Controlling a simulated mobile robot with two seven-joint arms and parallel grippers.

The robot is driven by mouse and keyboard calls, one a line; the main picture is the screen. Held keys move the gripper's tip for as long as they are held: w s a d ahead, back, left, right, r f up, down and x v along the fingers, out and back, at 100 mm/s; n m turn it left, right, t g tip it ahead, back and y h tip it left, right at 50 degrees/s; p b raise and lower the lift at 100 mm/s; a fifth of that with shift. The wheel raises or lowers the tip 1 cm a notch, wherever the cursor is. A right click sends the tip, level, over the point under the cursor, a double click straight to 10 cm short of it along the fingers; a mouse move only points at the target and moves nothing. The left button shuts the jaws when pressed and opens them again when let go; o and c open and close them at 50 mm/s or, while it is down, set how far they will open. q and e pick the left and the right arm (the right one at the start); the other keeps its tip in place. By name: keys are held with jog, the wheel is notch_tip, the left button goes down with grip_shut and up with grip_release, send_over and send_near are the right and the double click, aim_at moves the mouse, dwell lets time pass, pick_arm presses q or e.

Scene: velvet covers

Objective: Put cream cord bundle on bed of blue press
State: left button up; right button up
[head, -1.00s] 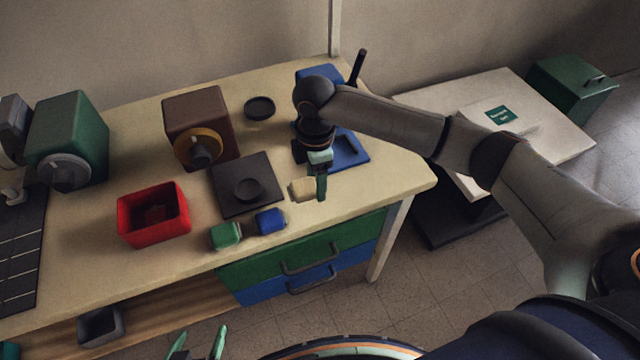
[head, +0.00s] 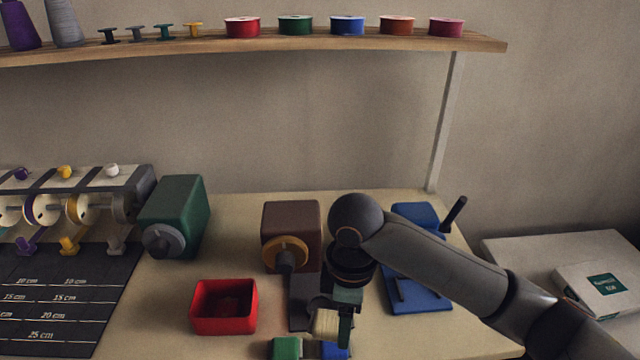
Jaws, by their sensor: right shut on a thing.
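The cream cord bundle (head: 325,322) is between the fingers of my right gripper (head: 337,322), which is shut on it. The gripper points down over the front of the table, just behind the green and blue bundles. Whether the cream bundle touches anything below is hidden. The blue press (head: 430,300) stands to the right of the gripper, with its bed low in front, a blue head behind and a black lever up at the right. My right forearm covers part of the press. My left gripper is not in view.
A green bundle (head: 287,347) and a blue bundle (head: 336,350) lie at the lower edge. A red bin (head: 224,307), a brown machine (head: 291,225) and a green machine (head: 174,215) stand to the left. A shelf (head: 380,44) with spools hangs above.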

jog(key=s+d+r+m, duration=0.1)
jog(key=s+d+m, duration=0.1)
jog(key=d+m, duration=0.5)
jog(key=s+d+r+m+p, duration=0.1)
jog(key=s+d+r+m, duration=0.1)
jog(key=d+m, duration=0.5)
jog(key=shift+d+r+m, duration=0.15)
jog(key=shift+d+m, duration=0.15)
jog(key=shift+m, duration=0.6)
jog(key=shift+w+r, duration=0.1)
jog(key=shift+w, duration=0.05)
